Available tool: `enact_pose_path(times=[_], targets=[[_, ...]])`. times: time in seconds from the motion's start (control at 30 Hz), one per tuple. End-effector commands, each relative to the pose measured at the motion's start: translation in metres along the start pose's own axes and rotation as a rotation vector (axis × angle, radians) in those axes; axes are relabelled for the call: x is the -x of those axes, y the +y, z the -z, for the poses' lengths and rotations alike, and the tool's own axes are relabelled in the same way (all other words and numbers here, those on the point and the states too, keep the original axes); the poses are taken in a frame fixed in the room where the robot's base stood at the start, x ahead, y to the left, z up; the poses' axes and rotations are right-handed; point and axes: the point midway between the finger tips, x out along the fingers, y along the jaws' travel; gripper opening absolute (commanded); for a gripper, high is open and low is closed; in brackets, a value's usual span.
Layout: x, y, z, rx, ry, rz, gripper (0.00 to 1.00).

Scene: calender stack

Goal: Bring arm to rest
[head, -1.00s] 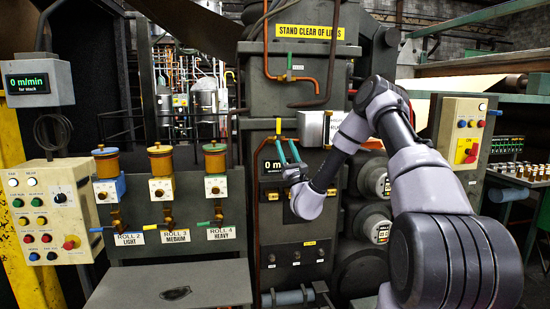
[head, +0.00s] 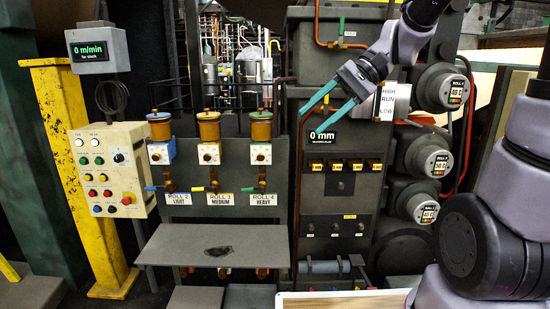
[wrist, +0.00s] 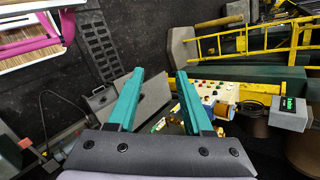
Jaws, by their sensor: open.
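My gripper (head: 327,101) is in the upper right of the head view, in front of the dark machine stack (head: 345,215). Its two teal fingers are spread apart with nothing between them. They point down and to the left, near the 0 mm display (head: 322,135). A white HIGH/RUN/LOW plate (head: 392,102) shows just right of the gripper. In the wrist view both teal fingers (wrist: 155,100) also stand apart and empty. My arm comes in from the right side of the head view.
A button panel (head: 112,170) stands left on a yellow post (head: 85,180). Three oil cups (head: 208,127) sit above a grey shelf (head: 215,244). The wrist view shows a yellow ladder (wrist: 250,38) and open dark floor.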

Motion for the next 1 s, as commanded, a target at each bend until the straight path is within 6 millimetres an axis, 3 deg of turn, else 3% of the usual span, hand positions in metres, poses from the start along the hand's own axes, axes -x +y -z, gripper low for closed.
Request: enact_pose_path(times=[0.23,0.5,0.67,1.0], targets=[[0.058,0.061,-0.017,0.112,0.437,-0.278,0.51],[0.122,0.089,-0.025,0.202,0.809,-0.376,0.51],[0.135,0.092,-0.027,0.221,0.88,-0.385,0.51],[0.136,0.092,-0.027,0.221,0.882,-0.385,0.51]])
